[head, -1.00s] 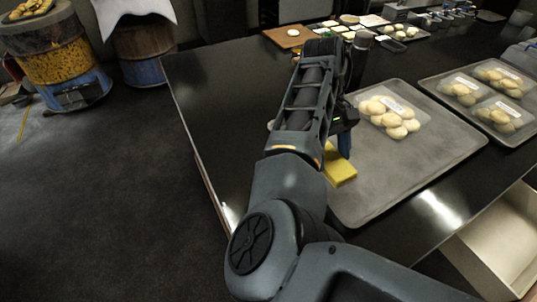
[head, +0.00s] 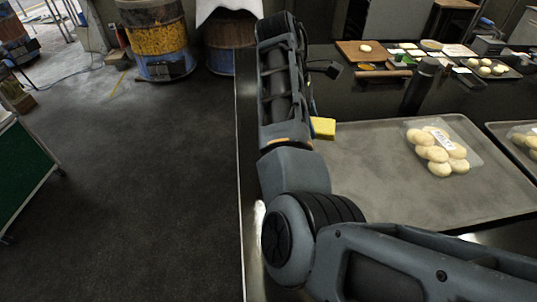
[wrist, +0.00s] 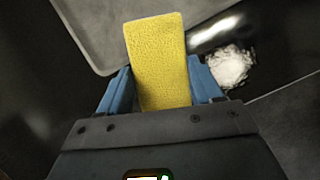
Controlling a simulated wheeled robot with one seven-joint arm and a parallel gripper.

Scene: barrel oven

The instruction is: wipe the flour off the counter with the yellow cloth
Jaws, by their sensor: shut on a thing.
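My gripper (wrist: 158,78) is shut on the yellow cloth (wrist: 158,50), which looks like a thick rectangular pad between the two blue fingers. In the head view the cloth (head: 323,128) shows just right of my forearm, by the far left corner of the grey tray; my arm hides most of the gripper there. The flour (wrist: 231,67) is a white patch on the dark counter in the wrist view, right of the cloth and just beyond the right finger. A dark gap separates cloth and flour. I cannot make out the flour in the head view.
The grey tray (head: 365,188) holds a bag of pale buns (head: 440,150). A dark bottle (head: 420,87) stands behind it. A wooden board (head: 372,54) and several small items lie farther back. The counter's left edge drops to open floor (head: 130,190).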

